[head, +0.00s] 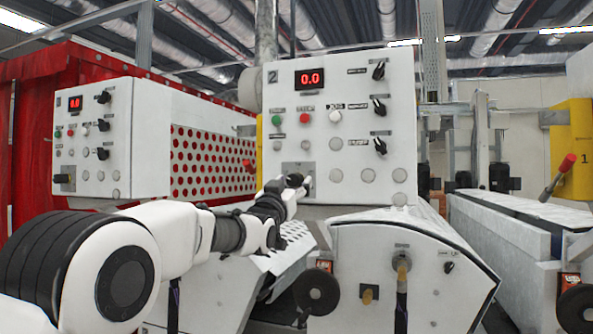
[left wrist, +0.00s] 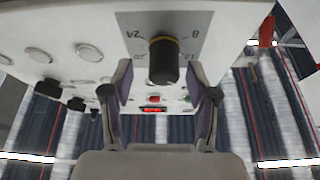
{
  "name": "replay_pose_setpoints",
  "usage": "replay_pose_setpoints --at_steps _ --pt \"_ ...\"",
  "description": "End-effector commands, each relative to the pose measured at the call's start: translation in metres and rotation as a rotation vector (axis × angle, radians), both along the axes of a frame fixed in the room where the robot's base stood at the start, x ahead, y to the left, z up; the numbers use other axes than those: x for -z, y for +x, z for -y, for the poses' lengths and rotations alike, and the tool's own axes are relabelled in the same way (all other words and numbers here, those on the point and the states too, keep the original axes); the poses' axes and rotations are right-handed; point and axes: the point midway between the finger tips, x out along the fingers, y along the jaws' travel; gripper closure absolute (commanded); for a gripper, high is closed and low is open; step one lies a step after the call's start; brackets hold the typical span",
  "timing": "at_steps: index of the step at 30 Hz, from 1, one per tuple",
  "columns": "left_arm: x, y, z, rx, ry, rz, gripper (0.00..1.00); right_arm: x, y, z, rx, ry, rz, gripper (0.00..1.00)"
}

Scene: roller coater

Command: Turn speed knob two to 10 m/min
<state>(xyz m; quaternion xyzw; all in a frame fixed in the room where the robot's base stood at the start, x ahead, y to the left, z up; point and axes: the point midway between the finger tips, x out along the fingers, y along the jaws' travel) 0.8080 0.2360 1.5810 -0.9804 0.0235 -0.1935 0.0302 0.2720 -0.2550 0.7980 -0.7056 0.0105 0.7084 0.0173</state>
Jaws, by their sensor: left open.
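Panel 2 (head: 345,95) is a white control box with a red display (head: 309,79) reading 0.0. My left gripper (head: 300,183) is at the lower left of this panel, over a grey plate (head: 297,167). In the head view the gripper mostly covers the knob there. In the left wrist view a dark speed knob (left wrist: 163,62) stands out from a grey scale plate (left wrist: 195,22) with numbers such as 8 and 24. The left gripper (left wrist: 160,82) is open, with one finger on each side of the knob. I cannot tell whether the fingers touch it. My right gripper is not in view.
Black selector switches (head: 379,105) run down panel 2's right side; a green button (head: 277,120) and a red button (head: 305,118) sit under the display. Another control box (head: 90,150), also reading 0.0, stands at left. A white machine housing (head: 400,250) lies below.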

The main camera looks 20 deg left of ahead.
Motion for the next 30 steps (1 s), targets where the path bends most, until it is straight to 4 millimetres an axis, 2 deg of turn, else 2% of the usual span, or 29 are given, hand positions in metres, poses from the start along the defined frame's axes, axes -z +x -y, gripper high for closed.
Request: replay_pose_setpoints --at_steps 1,3,12,17,18,30 --pt "-0.009 0.008 0.000 0.000 0.000 0.000 0.41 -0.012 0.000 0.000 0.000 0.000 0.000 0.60" --pt "-0.011 0.016 0.001 0.000 0.000 0.001 0.41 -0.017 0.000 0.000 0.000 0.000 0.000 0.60" --pt "-0.008 0.021 0.001 0.000 0.000 0.000 0.41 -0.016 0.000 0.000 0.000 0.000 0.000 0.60" --pt "-0.008 0.021 0.001 0.000 0.000 0.000 0.98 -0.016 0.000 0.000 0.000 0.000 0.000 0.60" --pt "-0.008 0.021 0.001 0.000 0.000 -0.001 1.00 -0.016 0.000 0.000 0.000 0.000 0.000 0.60" --pt "-0.007 0.021 0.002 0.000 -0.053 -0.003 1.00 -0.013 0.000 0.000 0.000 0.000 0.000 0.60"
